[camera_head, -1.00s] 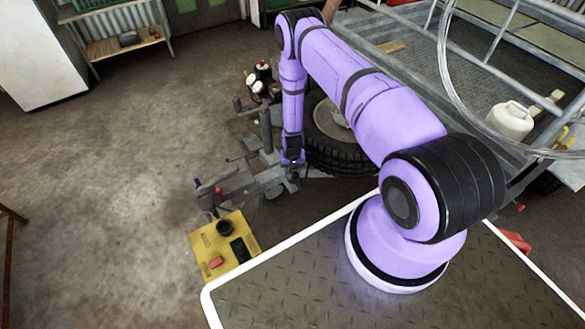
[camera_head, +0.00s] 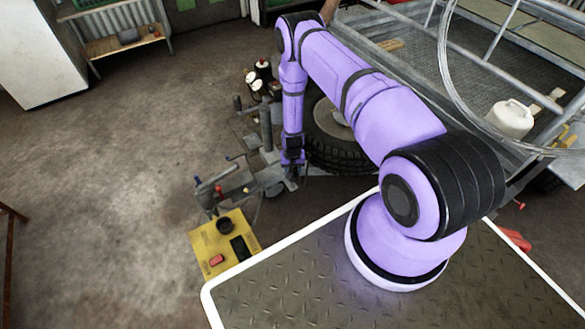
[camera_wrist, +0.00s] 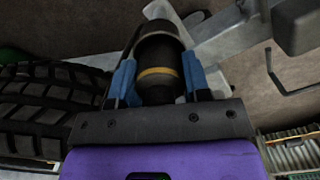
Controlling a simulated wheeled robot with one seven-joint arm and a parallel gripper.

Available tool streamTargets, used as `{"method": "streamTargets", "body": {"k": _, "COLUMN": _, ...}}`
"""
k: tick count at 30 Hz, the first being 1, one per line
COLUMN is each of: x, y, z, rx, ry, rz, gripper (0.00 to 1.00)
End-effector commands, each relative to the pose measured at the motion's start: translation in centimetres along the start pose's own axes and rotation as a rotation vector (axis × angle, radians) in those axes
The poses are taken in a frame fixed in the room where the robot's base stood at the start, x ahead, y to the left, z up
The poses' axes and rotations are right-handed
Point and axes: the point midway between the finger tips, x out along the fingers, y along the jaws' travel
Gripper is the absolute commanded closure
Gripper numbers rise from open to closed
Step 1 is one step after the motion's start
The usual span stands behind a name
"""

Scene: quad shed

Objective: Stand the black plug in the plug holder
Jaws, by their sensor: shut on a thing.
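In the wrist view my gripper (camera_wrist: 158,76) has its two blue fingers on either side of a black plug (camera_wrist: 158,54), a dark cylinder with a tan band. The fingers are shut on it. A pale grey metal part (camera_wrist: 163,10) shows just beyond the plug's far end; I cannot tell whether they touch. In the head view my gripper (camera_head: 292,165) points down beside the trailer's drawbar, and the plug is not clear there. I cannot identify the plug holder with certainty.
A tyre (camera_head: 342,155) lies close to the right of my gripper, and also shows in the wrist view (camera_wrist: 45,105). The grey drawbar (camera_head: 237,185) runs left of it. A yellow board (camera_head: 207,242) bears a black cup, a black block and a red piece. Open floor lies left.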

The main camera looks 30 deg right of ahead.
Motion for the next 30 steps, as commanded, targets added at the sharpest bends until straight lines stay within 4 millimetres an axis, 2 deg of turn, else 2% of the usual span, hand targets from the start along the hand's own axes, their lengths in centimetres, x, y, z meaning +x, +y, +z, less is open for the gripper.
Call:
{"method": "streamTargets", "body": {"k": 7, "x": 0.31, "y": 0.0, "z": 0.0, "rx": 0.0, "ry": 0.0, "rz": 0.0, "gripper": 0.82}}
{"method": "streamTargets", "body": {"k": 8, "x": 0.32, "y": 0.0, "z": -0.01, "rx": 0.0, "ry": 0.0, "rz": 0.0, "gripper": 0.54}}
{"method": "streamTargets", "body": {"k": 11, "x": 0.31, "y": 0.0, "z": 0.0, "rx": 0.0, "ry": 0.0, "rz": 0.0, "gripper": 0.31}}
{"method": "streamTargets", "body": {"k": 12, "x": 0.31, "y": 0.0, "z": 0.0, "rx": 0.0, "ry": 0.0, "rz": 0.0, "gripper": 0.27}}
{"method": "streamTargets", "body": {"k": 17, "x": 0.31, "y": 0.0, "z": 0.0, "rx": 0.0, "ry": 0.0, "rz": 0.0, "gripper": 0.27}}
{"method": "streamTargets", "body": {"k": 21, "x": 0.32, "y": 0.0, "z": 0.01, "rx": 0.0, "ry": 0.0, "rz": 0.0, "gripper": 0.01}}
{"method": "streamTargets", "body": {"k": 30, "x": 0.21, "y": 0.0, "z": -0.01, "rx": 0.0, "ry": 0.0, "rz": 0.0, "gripper": 0.01}}
